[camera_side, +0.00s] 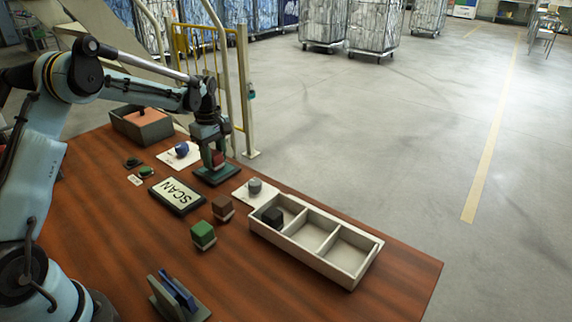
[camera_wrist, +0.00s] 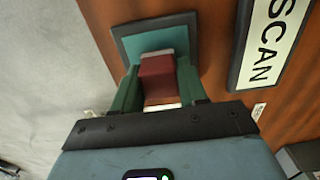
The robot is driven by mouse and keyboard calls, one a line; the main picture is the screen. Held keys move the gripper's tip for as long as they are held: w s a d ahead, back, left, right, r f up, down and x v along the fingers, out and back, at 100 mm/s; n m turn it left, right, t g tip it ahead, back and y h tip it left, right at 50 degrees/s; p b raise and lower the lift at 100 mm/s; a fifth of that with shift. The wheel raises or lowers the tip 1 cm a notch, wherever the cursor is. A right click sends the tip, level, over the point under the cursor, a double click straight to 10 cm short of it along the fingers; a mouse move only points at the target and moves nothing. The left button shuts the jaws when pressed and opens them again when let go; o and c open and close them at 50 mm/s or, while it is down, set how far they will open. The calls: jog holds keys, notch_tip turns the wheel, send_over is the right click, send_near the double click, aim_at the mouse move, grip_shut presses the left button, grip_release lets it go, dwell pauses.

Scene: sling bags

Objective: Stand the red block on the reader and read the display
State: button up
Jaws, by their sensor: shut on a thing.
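The red block (camera_wrist: 157,76) is between the green fingers of my gripper (camera_wrist: 158,85), which is shut on it; it also shows between the fingertips of my gripper (camera_side: 214,160) in the side view. The reader (camera_wrist: 124,36) is a dark-rimmed teal pad directly under the block; in the side view it is the dark green plate (camera_side: 203,179) below my gripper. I cannot tell whether the block touches the pad. The display (camera_side: 177,196) beside the reader reads "SCAN"; the same word shows on the display in the wrist view (camera_wrist: 268,40).
A white tray (camera_side: 352,283) with three compartments has a black block (camera_side: 272,216) in its left one. A brown block (camera_side: 222,205) and a green block (camera_side: 203,233) stand near the display. A grey bin (camera_side: 152,131) is behind. A holder (camera_side: 168,299) is in front. Table at front right is clear.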

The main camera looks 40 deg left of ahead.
aim_at(214, 153)
jog(key=shift+f, duration=0.25)
jog(key=o, duration=1.1)
jog(key=shift+c, duration=0.2)
jog(key=shift+r, duration=0.15)
notch_tip(214, 153, up, 12)
jog(key=s+d+r+m+t, duration=0.2)
jog(key=s+d+r+m, duration=0.2)
jog(key=d+m, duration=0.15)
jog(key=s+d+f+m+t, duration=0.2)
jog(key=s+d+m, duration=0.4)
jog(key=s, duration=0.1)
jog(key=s+d+f+m+t, duration=0.3)
jog(key=s+d+m, duration=0.3)
jog(key=s, duration=0.1)
jog(key=shift+d, duration=0.25)
